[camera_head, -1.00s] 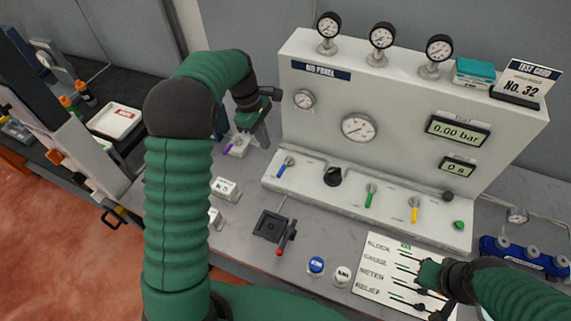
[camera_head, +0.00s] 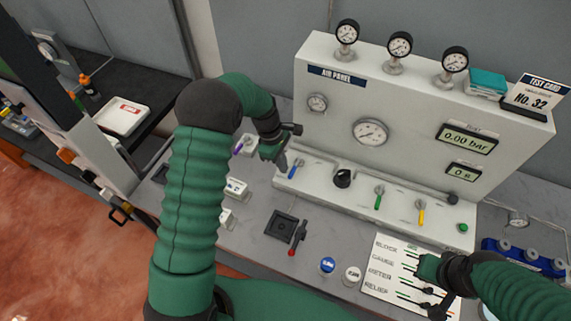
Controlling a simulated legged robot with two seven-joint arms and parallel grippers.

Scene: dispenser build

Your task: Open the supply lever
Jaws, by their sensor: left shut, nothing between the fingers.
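The white air panel (camera_head: 330,110) stands at the back with a sloped front ledge (camera_head: 330,193). On the ledge are a blue lever (camera_head: 294,170), a black knob (camera_head: 342,178), a green lever (camera_head: 379,197) and a yellow lever (camera_head: 421,213). Their labels are too small to read, so I cannot tell which is the supply lever. My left gripper (camera_head: 282,164) is shut and empty, just left of the blue lever; contact cannot be told. My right gripper (camera_head: 430,298) is over the white card (camera_head: 385,269); its jaw opening is unclear.
A black square base (camera_head: 282,225) with a red-tipped handle (camera_head: 297,240) sits in front of the ledge. Blue (camera_head: 328,266) and white (camera_head: 352,275) round caps stand nearby. A blue manifold (camera_head: 525,257) is at right. Bare bench lies around the black base.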

